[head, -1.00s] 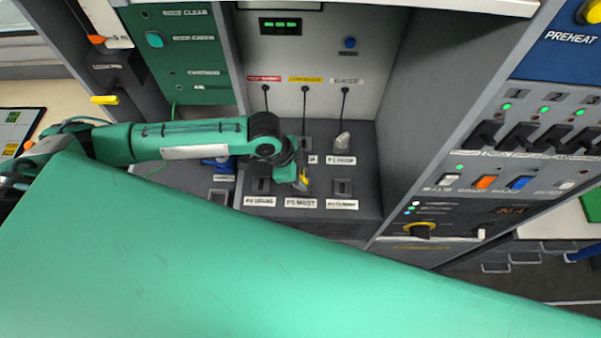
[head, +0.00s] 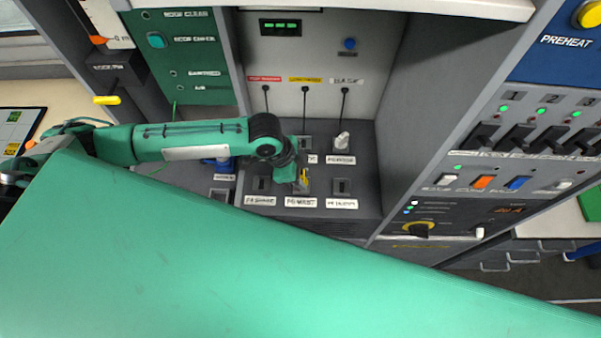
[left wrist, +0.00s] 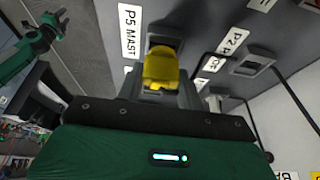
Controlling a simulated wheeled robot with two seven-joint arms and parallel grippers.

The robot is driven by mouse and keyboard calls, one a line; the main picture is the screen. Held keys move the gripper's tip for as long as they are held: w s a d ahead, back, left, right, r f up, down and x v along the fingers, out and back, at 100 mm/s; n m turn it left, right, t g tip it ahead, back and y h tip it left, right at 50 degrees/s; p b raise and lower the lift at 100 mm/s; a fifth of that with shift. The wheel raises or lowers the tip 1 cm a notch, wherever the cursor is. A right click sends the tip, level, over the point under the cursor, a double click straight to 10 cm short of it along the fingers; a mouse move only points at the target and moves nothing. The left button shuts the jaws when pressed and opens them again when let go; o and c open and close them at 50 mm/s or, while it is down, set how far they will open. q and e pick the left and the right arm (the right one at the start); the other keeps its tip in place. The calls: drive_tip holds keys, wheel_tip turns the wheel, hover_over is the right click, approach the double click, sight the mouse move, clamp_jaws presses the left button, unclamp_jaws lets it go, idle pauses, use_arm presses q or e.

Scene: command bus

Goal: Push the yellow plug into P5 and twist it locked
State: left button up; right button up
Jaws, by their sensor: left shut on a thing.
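The yellow plug (left wrist: 160,68) is between the fingers of my left gripper (left wrist: 163,90), which is shut on it. In the left wrist view the plug is in front of the P5 socket (left wrist: 166,43), beside the "P5 MAST" label (left wrist: 129,33). The plug and fingers hide most of the socket, so I cannot tell how deep the plug sits. In the head view my left gripper (head: 301,184) is over P5 with a bit of yellow plug (head: 304,176) showing. My right gripper (left wrist: 54,24) shows small at the left wrist view's upper left, apparently open and empty.
Other sockets surround P5, with an empty one to its right (head: 341,187) and one to its left (head: 261,184). A pale plug (head: 342,141) stands in a socket behind. Black cables hang on the back wall. A grey side panel (head: 420,130) bounds the right.

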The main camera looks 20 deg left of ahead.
use_arm(q)
drive_tip(key=shift+f, duration=0.5)
drive_tip(key=shift+f, duration=0.3)
idle(0.5)
drive_tip(key=m+g, duration=0.1)
drive_tip(key=m, duration=0.2)
drive_tip(key=shift+m, duration=0.3)
drive_tip(key=shift+g, duration=0.3)
drive_tip(key=shift+f, duration=0.1)
drive_tip(key=shift+m, duration=0.3)
drive_tip(key=m+g+b, duration=0.1)
drive_tip(key=m, duration=0.2)
drive_tip(key=shift+m, duration=0.4)
